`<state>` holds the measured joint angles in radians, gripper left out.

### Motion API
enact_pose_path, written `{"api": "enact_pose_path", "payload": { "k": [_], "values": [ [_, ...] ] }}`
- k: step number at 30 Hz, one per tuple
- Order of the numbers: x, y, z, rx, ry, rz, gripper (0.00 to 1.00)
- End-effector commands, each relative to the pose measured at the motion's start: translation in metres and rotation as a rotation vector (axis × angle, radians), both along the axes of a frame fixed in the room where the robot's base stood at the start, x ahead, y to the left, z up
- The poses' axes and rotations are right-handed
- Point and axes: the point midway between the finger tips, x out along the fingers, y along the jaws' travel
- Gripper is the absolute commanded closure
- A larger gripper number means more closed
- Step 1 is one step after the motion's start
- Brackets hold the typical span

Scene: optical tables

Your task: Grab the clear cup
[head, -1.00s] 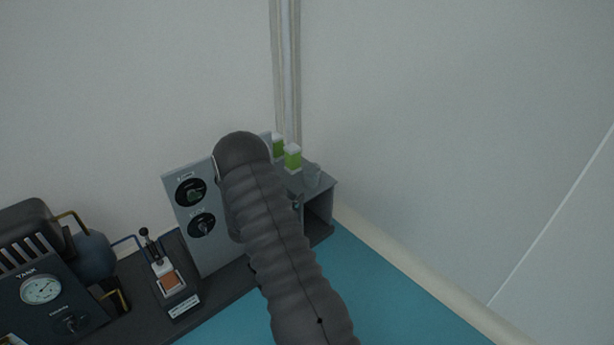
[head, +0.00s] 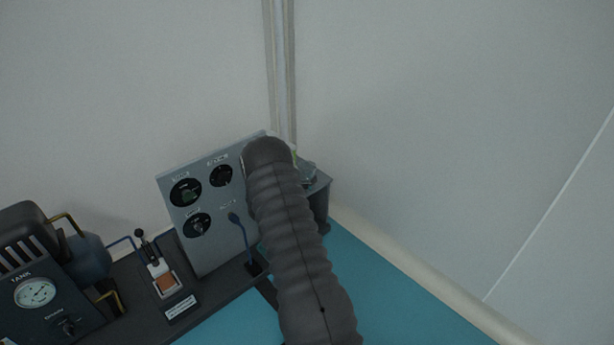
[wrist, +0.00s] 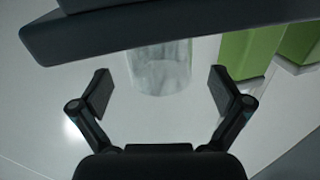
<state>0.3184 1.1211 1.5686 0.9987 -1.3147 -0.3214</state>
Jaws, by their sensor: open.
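The clear cup (wrist: 160,70) shows in the wrist view, just beyond my open fingers and roughly centred between them. Its upper part is hidden by a dark bar across the top of that view. My gripper (wrist: 161,93) is open and empty, with one fingertip to each side of the cup's line. I cannot tell whether the cup's near edge is between the fingertips. In the head view the cup (head: 308,171) is only partly visible on the grey shelf at the right end, beside my arm, which hides my gripper there.
Green containers (wrist: 248,48) stand close to the right of the cup. A panel with knobs (head: 205,205) stands left of my arm, with a tank unit (head: 38,293) farther left. Walls close in behind and right. The blue surface (head: 385,285) at the right is clear.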

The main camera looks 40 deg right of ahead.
Motion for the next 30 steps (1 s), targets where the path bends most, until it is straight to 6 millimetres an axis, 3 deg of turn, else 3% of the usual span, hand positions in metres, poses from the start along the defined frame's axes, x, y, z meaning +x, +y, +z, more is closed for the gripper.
{"api": "enact_pose_path", "payload": {
  "k": [6, 14, 16, 22, 30],
  "values": [
    [0.009, -0.025, 0.0, 0.0, 0.0, -0.001, 0.0],
    [0.01, -0.027, 0.0, 0.001, 0.001, 0.0, 0.0],
    [0.01, -0.027, 0.0, 0.001, 0.001, 0.0, 0.1],
    [0.01, -0.027, 0.0, 0.001, 0.001, 0.0, 0.6],
    [0.01, -0.027, 0.0, 0.0, 0.0, 0.0, 0.63]
  ]
}}
